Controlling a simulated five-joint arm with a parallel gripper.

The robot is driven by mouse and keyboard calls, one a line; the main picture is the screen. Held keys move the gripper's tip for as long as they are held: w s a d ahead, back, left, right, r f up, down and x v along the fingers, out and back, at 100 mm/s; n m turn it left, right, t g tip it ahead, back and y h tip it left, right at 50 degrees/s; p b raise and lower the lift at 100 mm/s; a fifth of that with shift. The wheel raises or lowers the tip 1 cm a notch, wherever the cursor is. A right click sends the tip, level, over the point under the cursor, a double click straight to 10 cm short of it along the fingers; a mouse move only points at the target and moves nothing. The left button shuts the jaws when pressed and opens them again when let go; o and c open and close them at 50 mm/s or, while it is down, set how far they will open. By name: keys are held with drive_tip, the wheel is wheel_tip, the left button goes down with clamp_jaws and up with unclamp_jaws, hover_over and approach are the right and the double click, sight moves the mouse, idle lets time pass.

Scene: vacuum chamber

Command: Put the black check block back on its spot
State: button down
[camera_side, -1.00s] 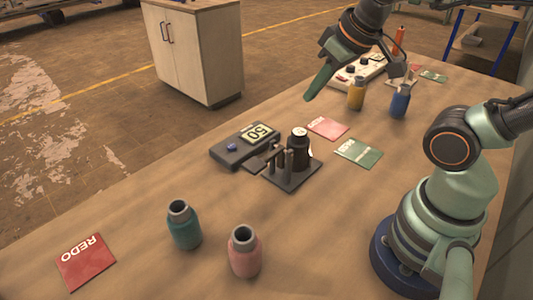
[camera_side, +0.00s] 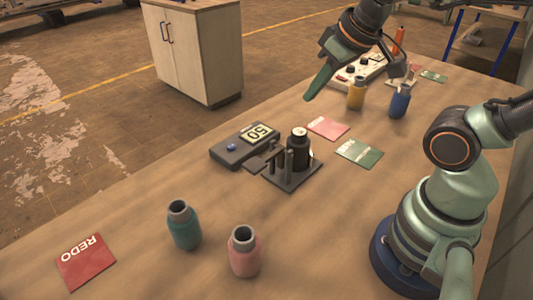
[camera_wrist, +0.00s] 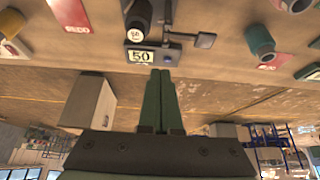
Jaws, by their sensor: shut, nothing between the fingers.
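The black check block (camera_side: 298,153), a dark cylinder with a pale mark on top, stands upright at the dark base plate (camera_side: 293,184) with short posts, beside the gauge box (camera_side: 232,152) showing 50. In the wrist view, the block (camera_wrist: 138,14) with its round 50 label is at the top, above the display (camera_wrist: 142,57). My gripper (camera_side: 308,97) is shut and empty, raised above the table behind the block, fingers slanting down. Its green fingers (camera_wrist: 161,72) are together in the wrist view, apart from the block. I cannot tell whether the block rests on the plate or just behind it.
A teal bottle (camera_side: 184,227) and a pink bottle (camera_side: 244,253) stand at the front, with a red REDO card (camera_side: 86,265) left. A red card (camera_side: 327,128) and green card (camera_side: 359,152) lie behind the plate. Yellow (camera_side: 356,94) and blue (camera_side: 400,103) bottles stand farther back.

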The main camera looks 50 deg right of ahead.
sight(298, 145)
idle(0.4)
